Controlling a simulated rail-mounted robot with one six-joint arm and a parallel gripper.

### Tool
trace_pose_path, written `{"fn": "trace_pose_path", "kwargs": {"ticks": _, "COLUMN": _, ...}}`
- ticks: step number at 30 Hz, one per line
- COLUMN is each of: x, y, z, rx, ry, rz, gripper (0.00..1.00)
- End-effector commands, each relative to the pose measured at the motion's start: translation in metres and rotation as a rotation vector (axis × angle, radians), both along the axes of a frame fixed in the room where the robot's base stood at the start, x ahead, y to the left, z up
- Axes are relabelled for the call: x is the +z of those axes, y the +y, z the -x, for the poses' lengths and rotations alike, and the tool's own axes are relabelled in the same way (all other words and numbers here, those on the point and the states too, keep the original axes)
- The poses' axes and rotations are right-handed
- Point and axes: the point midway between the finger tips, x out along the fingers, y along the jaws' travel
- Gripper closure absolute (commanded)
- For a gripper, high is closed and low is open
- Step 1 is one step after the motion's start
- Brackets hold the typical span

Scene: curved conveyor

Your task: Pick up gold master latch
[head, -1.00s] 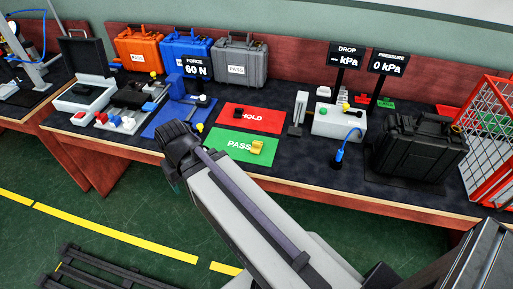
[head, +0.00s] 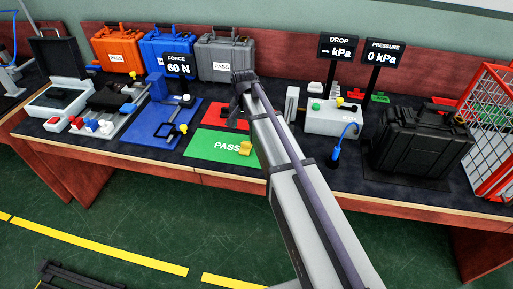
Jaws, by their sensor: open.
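A small gold latch (head: 246,148) lies on the right part of the green PASS mat (head: 205,149), near the table's front.
Orange, blue and grey cases stand behind. On the right are a white test box (head: 335,118), a black case (head: 420,145) and a red wire basket (head: 497,150).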

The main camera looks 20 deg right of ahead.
Motion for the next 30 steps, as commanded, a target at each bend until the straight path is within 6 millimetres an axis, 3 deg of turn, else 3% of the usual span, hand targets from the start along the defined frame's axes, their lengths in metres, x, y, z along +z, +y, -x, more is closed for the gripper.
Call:
{"fn": "trace_pose_path", "kwargs": {"ticks": 7, "x": -0.053, "y": 0.000, "z": 0.000, "rx": 0.002, "ry": 0.000, "rz": 0.000, "gripper": 0.28}}
{"fn": "trace_pose_path", "kwargs": {"ticks": 14, "x": -0.058, "y": 0.000, "z": 0.000, "rx": 0.003, "ry": 0.000, "rz": 0.000, "gripper": 0.28}}
{"fn": "trace_pose_path", "kwargs": {"ticks": 22, "x": -0.108, "y": 0.003, "z": -0.002, "rx": 0.003, "ry": 0.000, "rz": 0.000, "gripper": 0.28}}
{"fn": "trace_pose_path", "kwargs": {"ticks": 30, "x": -0.106, "y": 0.003, "z": -0.002, "rx": 0.003, "ry": 0.000, "rz": 0.000, "gripper": 0.29}}
